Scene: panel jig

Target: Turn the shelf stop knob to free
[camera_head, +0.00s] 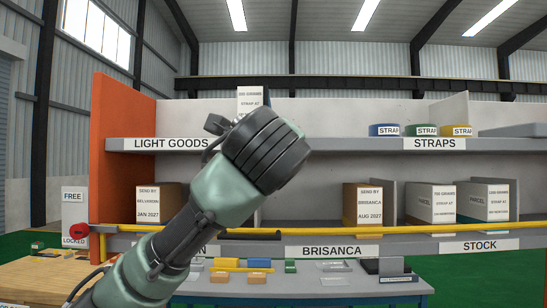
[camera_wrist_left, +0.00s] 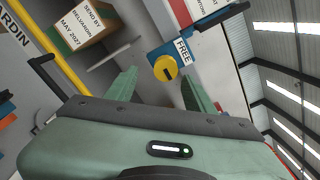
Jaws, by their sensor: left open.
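The round yellow knob (camera_wrist_left: 164,69) with a dark mark sits on a blue plate in the left wrist view. A FREE label (camera_wrist_left: 183,51) is beside it; I cannot tell its setting from the mark. My left gripper (camera_wrist_left: 158,75) is open, with a green finger on either side of the knob in this view. I cannot tell whether they touch it. In the head view my left arm ends in front of the shelf, its fingers hidden behind the wrist, and I cannot see the yellow knob there. My right gripper is not in view.
A long yellow bar (camera_head: 430,230) crosses the shelf front, with a red knob (camera_head: 79,231) at its left end by a FREE/LOCKED sign (camera_head: 74,216). Boxes (camera_head: 362,205) stand on the lower shelf. A dark handle (camera_wrist_left: 45,75) is left of the knob. Small parts lie on a blue-legged table (camera_head: 390,291).

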